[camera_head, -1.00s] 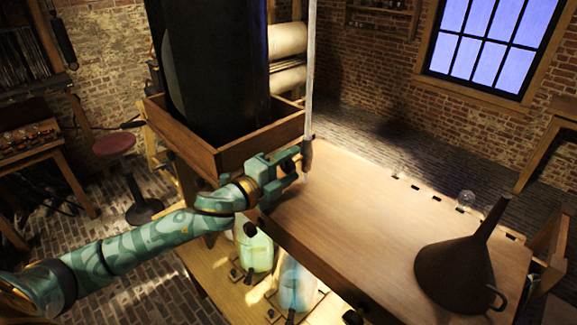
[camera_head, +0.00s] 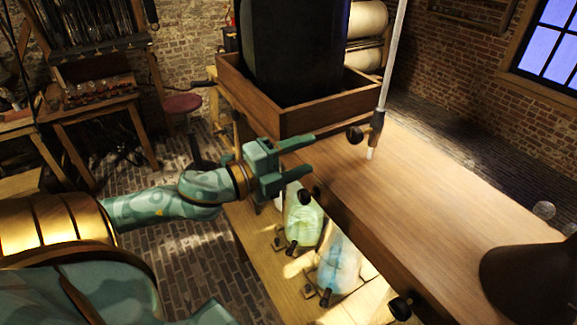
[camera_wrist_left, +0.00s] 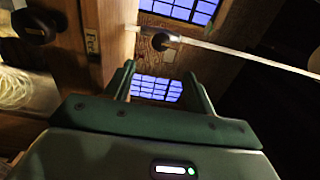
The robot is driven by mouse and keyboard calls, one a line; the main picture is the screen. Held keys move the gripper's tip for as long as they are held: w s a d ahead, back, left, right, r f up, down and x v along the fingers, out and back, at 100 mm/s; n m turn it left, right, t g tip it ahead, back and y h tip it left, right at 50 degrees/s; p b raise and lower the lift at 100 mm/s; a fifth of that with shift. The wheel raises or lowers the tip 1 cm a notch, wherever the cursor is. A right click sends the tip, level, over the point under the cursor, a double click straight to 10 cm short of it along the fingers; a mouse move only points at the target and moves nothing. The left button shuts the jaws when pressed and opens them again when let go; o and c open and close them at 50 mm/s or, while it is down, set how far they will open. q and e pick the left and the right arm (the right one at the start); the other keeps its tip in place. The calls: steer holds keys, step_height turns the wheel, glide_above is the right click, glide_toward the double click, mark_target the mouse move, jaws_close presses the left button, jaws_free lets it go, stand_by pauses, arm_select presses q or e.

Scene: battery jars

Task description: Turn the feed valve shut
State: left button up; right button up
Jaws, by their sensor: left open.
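A white upright pipe (camera_head: 392,65) ends in a dark fitting (camera_head: 377,122) beside the wooden tray, over the bench. A round black knob (camera_head: 355,134) stands out from this fitting and looks like the feed valve. The knob also shows in the left wrist view (camera_wrist_left: 162,41), beyond the fingers. A small label (camera_wrist_left: 92,40) there seems to start with "Fee". My left gripper (camera_head: 311,155) is open and empty, its fingers pointing toward the knob with a gap between. My right gripper is out of view.
A wooden tray (camera_head: 285,125) holds a tall black vessel (camera_head: 295,50). The bench top (camera_head: 450,190) is bare up to a dark funnel (camera_head: 535,280). Green (camera_head: 303,218) and blue (camera_head: 338,262) jars stand below the bench's front edge. Other black knobs line that edge.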

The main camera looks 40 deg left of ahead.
arm_select(q)
steer(key=shift+v, duration=1.35)
steer(key=shift+w, duration=0.1)
